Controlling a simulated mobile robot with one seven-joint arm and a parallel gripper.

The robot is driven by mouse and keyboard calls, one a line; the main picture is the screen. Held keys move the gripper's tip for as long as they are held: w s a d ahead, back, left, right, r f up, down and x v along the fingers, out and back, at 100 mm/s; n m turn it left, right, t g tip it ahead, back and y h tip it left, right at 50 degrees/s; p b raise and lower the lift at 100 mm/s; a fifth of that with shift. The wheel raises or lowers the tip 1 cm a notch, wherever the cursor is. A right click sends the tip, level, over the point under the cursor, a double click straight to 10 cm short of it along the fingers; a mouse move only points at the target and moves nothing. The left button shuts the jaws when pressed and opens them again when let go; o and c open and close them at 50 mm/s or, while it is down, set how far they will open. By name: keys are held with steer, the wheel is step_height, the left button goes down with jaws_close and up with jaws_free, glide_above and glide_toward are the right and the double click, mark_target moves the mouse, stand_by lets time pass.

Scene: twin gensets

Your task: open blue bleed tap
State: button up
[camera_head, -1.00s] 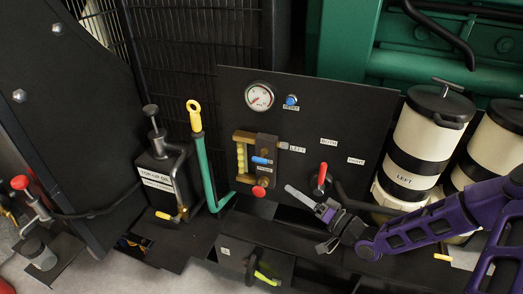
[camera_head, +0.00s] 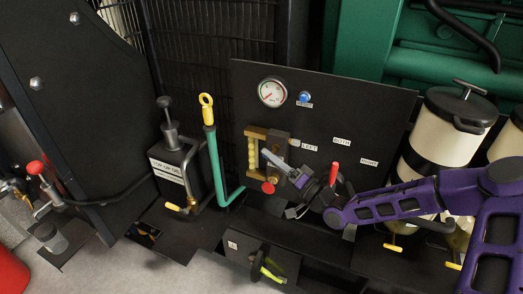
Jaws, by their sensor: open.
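The brass block with a yellow sight glass (camera_head: 253,153) is mounted on the black panel (camera_head: 350,110). A red knob (camera_head: 268,187) sticks out below it. The blue tap is not clearly visible now; my gripper covers the spot where it showed earlier. My gripper (camera_head: 270,157) reaches in from the right, its pale finger in front of the brass block, just above the red knob. It is open, with nothing seen held. I cannot tell whether it touches the tap.
A red lever (camera_head: 333,174) stands close behind my gripper. A gauge (camera_head: 272,93) and blue reset button (camera_head: 305,97) sit above. A green pipe with a yellow ring handle (camera_head: 207,108) rises on the left. White filter canisters (camera_head: 450,125) stand at the right.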

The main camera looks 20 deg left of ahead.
steer(key=shift+x, duration=2.1)
jaws_close()
